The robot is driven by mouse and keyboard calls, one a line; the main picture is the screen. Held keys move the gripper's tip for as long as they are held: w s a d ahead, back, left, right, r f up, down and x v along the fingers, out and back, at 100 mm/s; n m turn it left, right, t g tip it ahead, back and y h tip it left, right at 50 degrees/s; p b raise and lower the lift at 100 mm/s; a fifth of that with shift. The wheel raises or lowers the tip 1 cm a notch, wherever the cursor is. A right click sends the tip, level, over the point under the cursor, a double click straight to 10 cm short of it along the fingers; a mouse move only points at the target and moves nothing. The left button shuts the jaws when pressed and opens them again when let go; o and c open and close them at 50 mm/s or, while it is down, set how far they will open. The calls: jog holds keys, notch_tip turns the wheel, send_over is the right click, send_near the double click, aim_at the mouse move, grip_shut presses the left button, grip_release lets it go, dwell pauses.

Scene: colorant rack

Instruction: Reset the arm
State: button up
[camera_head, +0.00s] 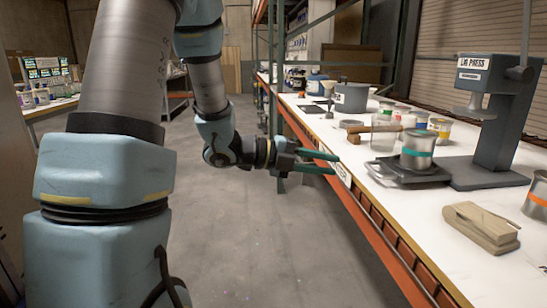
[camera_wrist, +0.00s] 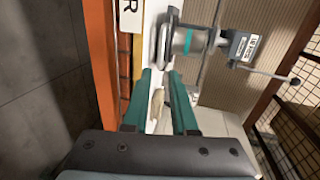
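My gripper (camera_head: 336,162) has two green fingers pointing right, toward the long edge of the white workbench (camera_head: 440,285). The fingers are apart with nothing between them. The gripper hangs over the aisle just short of the bench edge, clear of the things on it. In the wrist view, my gripper (camera_wrist: 160,76) shows a gap between its fingers, with part of the bench behind it.
A metal can with a teal band (camera_head: 417,150) stands on a dark tray by the lid press (camera_head: 487,105). The floor left is clear.

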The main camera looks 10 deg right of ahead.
jog(key=w+a+n+t+y+p, duration=0.3)
jog(key=w+a+n+t+y, duration=0.3)
jog(key=w+a+n+t, duration=0.4)
jog(key=w+a+f+n+g+y+p, duration=0.1)
jog(key=w+a+f+n+y, duration=0.1)
jog(key=a+n+y, duration=0.55)
jog(key=s+a+n+g+y+p, duration=0.1)
jog(key=s+a+n+g, duration=0.2)
jog(key=s+a+n, duration=0.2)
jog(key=s+a+f+n+g+p, duration=0.1)
jog(key=s+a+n, duration=0.4)
jog(key=s+n, duration=0.5)
jog(key=n+g+p, duration=0.1)
jog(key=n+g, duration=0.1)
jog(key=shift+a+f+n+g+y, duration=0.25)
jog(key=shift+a+n+g+y, duration=0.05)
jog(key=shift+a+n+y, duration=0.1)
